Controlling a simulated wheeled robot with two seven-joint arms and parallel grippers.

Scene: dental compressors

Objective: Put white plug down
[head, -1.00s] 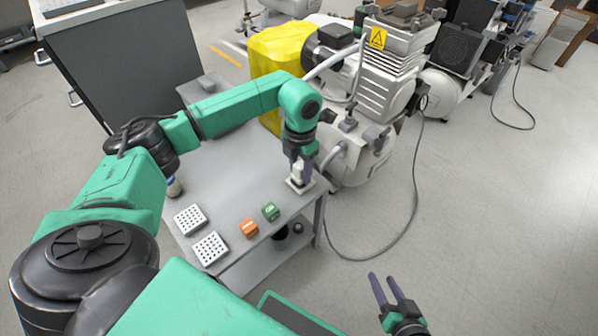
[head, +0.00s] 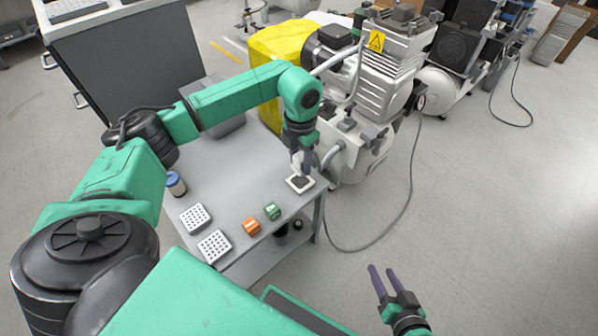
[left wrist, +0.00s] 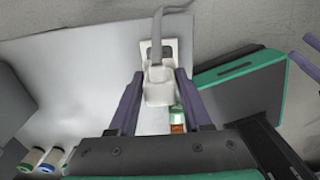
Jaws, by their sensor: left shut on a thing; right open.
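The white plug (left wrist: 158,88) sits between the purple fingers of my left gripper (left wrist: 160,74) in the left wrist view, with a grey cable running up from it. In the head view my left gripper (head: 303,166) is shut on it at the table's right edge, and the plug is mostly hidden by the fingers. A square white holder with a dark centre (head: 300,183) lies on the table just below the fingertips; it also shows beyond the plug in the left wrist view (left wrist: 169,47). I cannot tell whether plug and holder touch. My right gripper (head: 382,268) is open and empty over the floor.
A compressor (head: 360,150) stands close behind the table's right edge. The table's middle is clear.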

